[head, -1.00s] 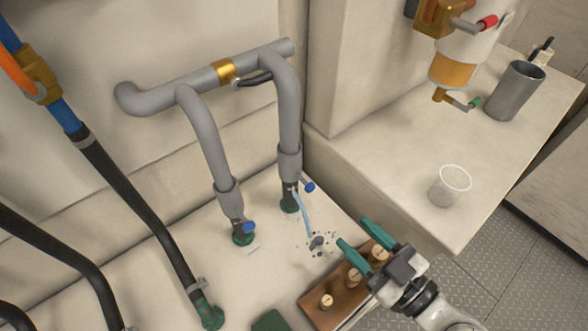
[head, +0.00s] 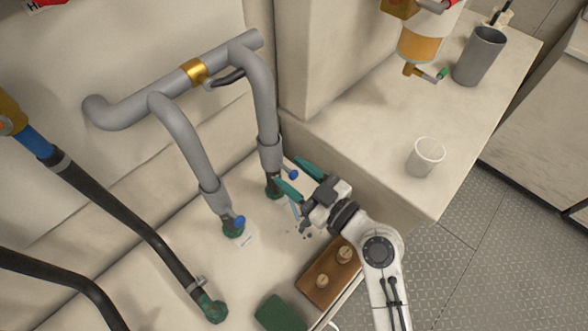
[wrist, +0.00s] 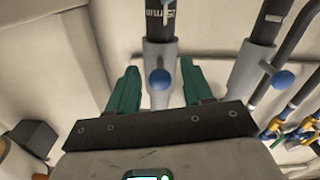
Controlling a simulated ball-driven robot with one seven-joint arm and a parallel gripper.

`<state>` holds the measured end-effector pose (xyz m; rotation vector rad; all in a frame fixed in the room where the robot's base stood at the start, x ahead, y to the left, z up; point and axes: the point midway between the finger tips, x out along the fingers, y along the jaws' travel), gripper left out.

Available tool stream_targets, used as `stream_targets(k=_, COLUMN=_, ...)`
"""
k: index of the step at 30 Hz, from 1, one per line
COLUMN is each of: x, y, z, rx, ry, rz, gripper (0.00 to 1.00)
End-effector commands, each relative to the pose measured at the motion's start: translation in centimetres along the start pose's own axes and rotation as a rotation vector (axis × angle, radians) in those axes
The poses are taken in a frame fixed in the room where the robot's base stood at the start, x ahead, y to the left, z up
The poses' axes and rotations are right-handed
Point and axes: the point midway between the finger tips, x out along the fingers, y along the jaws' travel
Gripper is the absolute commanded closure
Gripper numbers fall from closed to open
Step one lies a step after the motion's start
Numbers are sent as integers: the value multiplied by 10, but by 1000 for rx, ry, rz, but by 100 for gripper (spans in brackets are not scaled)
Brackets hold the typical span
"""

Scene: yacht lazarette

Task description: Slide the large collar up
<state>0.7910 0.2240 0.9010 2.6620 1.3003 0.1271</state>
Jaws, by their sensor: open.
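Two grey pipe legs each carry a grey sleeve-like collar with a blue knob. The right collar (head: 270,153) sits on the right leg above a dark stub in a green base; it shows in the wrist view (wrist: 160,54) beside a stub marked "mm". The left collar (head: 211,197) sits on the left leg and shows at right in the wrist view (wrist: 251,66). I cannot tell which collar is larger. My gripper (head: 286,170) is open, its teal fingers on either side of the right collar and knob in the wrist view (wrist: 159,68). Contact is not visible.
A wooden block (head: 322,289) with brass pegs and a green pad (head: 281,314) lie in front. A clear cup (head: 426,157) and grey tumbler (head: 480,55) stand on the right ledge.

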Motion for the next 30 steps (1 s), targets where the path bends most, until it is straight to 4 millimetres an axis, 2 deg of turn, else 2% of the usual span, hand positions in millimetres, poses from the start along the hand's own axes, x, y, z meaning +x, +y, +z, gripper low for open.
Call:
stream_targets(k=11, x=6, y=0, z=0, rx=-1, ry=1, rz=1, gripper=49)
stream_targets(k=27, x=5, y=0, z=0, rx=0, ry=0, rz=0, gripper=100)
stream_targets(k=30, x=5, y=0, z=0, rx=0, ry=0, rz=0, gripper=100)
